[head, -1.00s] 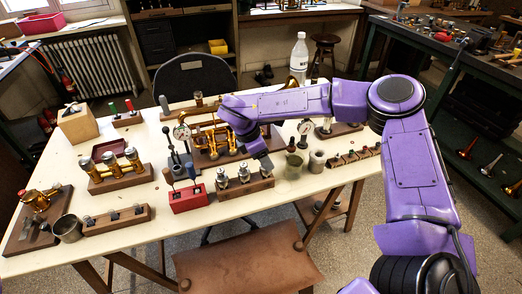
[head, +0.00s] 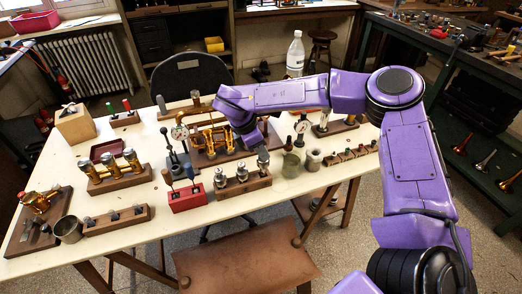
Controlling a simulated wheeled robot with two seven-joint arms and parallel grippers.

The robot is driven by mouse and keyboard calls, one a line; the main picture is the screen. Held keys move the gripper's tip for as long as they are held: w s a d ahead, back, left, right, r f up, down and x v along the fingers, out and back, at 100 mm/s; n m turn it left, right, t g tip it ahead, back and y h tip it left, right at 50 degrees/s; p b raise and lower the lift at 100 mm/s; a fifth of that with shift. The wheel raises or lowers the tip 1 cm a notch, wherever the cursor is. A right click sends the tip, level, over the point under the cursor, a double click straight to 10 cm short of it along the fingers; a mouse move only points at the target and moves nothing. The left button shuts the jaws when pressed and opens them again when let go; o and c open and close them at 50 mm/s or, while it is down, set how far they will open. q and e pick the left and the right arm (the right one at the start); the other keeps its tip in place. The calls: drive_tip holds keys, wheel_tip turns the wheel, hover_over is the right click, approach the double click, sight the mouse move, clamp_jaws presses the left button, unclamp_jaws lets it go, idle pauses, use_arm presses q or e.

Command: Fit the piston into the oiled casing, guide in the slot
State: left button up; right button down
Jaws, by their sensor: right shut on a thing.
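My right gripper (head: 253,141) is above the wooden piston rack (head: 232,197), its fingers pointing down. It is shut on a silver piston (head: 263,157) at the rack's right end, which stands higher than the others. Whether its lower end is clear of the rack is hard to tell. Two more silver pistons (head: 242,173) stand upright in the rack. A brass valve assembly with casings (head: 208,138) sits on a wooden base behind, partly hidden by my right arm. The casing slot and the piston's guide are too small to make out. My left gripper is out of view.
A red block (head: 188,200) with tools stands left of the rack. A green cup (head: 291,165) and a pale pot (head: 314,159) stand to the right. Dial gauges flank the brass assembly. Brass valves on a wooden block (head: 120,183) stand at left. The front table strip is clear.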

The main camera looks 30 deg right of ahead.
drive_tip(key=shift+r+p, duration=1.85)
drive_tip(key=shift+r, duration=1.7)
drive_tip(key=shift+d, duration=0.1)
